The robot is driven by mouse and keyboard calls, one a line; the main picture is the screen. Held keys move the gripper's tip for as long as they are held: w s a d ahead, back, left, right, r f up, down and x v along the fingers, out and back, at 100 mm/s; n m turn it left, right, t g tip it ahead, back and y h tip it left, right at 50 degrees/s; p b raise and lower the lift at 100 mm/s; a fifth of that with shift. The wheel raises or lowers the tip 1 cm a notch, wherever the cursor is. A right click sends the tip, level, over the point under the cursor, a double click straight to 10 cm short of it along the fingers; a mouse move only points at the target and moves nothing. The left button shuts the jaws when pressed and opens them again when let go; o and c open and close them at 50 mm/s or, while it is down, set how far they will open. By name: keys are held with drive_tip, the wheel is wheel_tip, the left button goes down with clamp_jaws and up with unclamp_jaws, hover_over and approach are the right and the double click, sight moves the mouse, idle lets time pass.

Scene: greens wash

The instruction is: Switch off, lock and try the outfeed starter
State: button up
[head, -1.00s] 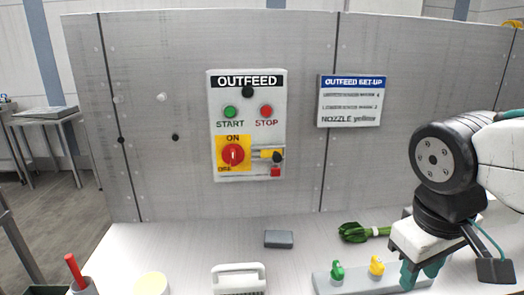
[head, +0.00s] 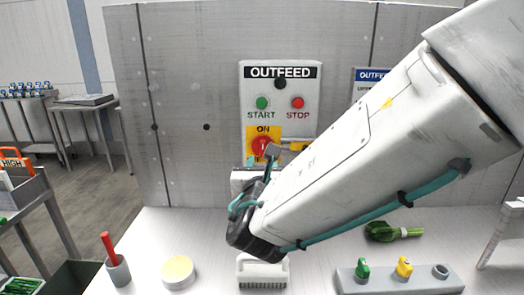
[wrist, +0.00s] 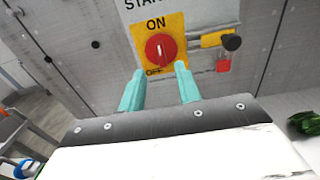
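The outfeed starter box (head: 246,92) is on the metal wall, with a green START button (head: 262,103) and a red STOP button (head: 298,103). Its red rotary switch (head: 260,145) sits on a yellow ON/OFF plate; in the wrist view the red knob (wrist: 160,48) has its handle close to upright, toward ON. My gripper (wrist: 160,88) is open, its two teal fingers just below and to either side of the knob, apart from it as far as I can tell. A yellow hasp part with a black knob (wrist: 219,39) and a red padlock-like piece (wrist: 223,65) sit to the right.
On the counter are a brush (head: 262,274), a round yellow-topped tub (head: 178,272), a cup with a red stick (head: 118,271), a grey nozzle holder (head: 400,281) and greens (head: 392,232).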

sight(262, 149)
drive_tip(key=w, duration=0.7)
drive_tip(key=shift+w+d, duration=0.15)
drive_tip(key=shift+d, duration=0.05)
drive_tip(key=shift+c, duration=0.2)
clamp_jaws()
